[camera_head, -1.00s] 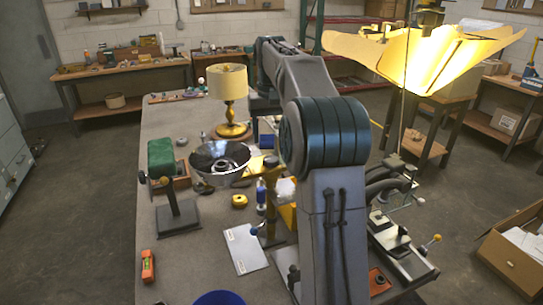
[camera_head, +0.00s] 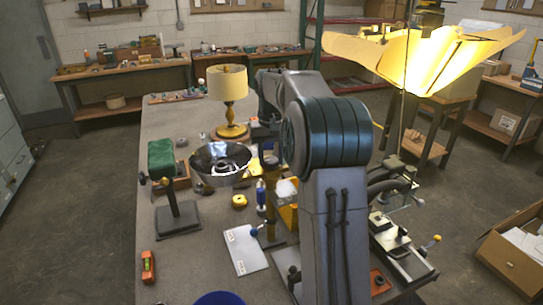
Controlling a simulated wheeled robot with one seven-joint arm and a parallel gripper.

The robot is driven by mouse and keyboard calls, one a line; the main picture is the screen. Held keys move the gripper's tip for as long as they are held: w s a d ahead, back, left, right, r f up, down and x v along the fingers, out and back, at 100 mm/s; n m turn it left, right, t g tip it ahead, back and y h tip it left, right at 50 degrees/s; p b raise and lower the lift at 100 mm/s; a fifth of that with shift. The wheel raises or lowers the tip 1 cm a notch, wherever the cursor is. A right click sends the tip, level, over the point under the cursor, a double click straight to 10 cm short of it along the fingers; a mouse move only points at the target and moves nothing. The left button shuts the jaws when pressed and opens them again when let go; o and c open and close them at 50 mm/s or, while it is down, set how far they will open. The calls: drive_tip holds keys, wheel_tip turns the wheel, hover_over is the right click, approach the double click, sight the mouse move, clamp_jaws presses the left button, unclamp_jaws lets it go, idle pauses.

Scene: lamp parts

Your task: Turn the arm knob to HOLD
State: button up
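My arm rises at the front right, and its forearm reaches back over the bench. My gripper (camera_head: 264,132) seems to be the dark shape at the forearm's far end, beside the yellow lamp; its fingers cannot be made out. No HOLD mark is readable. My arm hides part of the bench.
A lamp with a cream shade (camera_head: 227,82) stands behind a shiny reflector bowl (camera_head: 219,178). The bench's left front is mostly clear.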

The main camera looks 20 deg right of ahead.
sight(272, 160)
drive_tip(key=shift+m, duration=0.4)
drive_tip(key=m+p, duration=0.1)
drive_tip(key=m, duration=0.2)
drive_tip(key=shift+r+m, duration=0.1)
drive_tip(key=shift+m, duration=0.3)
drive_tip(key=m+p, duration=0.1)
drive_tip(key=m, duration=0.4)
drive_tip(key=shift+m, duration=0.3)
drive_tip(key=m+p, duration=0.1)
drive_tip(key=m, duration=0.4)
drive_tip(key=shift+p, duration=0.35)
drive_tip(key=m+p, duration=0.1)
drive_tip(key=m, duration=0.3)
drive_tip(key=shift+m, duration=0.3)
drive_tip(key=o, duration=1)
wheel_tip(272, 160, up, 14)
drive_tip(key=shift+f+b, duration=0.15)
drive_tip(key=shift+b, duration=0.4)
